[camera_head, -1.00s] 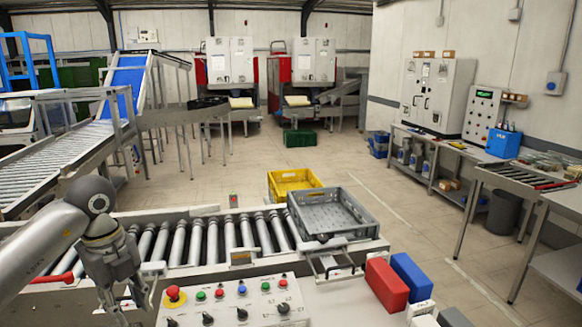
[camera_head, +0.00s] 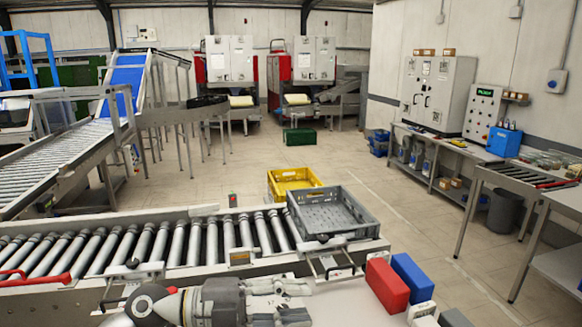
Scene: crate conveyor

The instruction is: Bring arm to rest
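My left gripper (camera_head: 292,301) lies low at the bottom centre of the head view, with its arm link behind it to the left. Its fingers point right and stand apart with nothing between them. It is in front of the conveyor and hides the control panel with the buttons. My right gripper is not in view.
A grey crate (camera_head: 374,224) stands at the right end of the roller conveyor (camera_head: 55,295). A yellow crate (camera_head: 284,176) is behind it. A red block (camera_head: 384,288) and a blue block (camera_head: 413,278) stand right of my gripper. The floor beyond is open.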

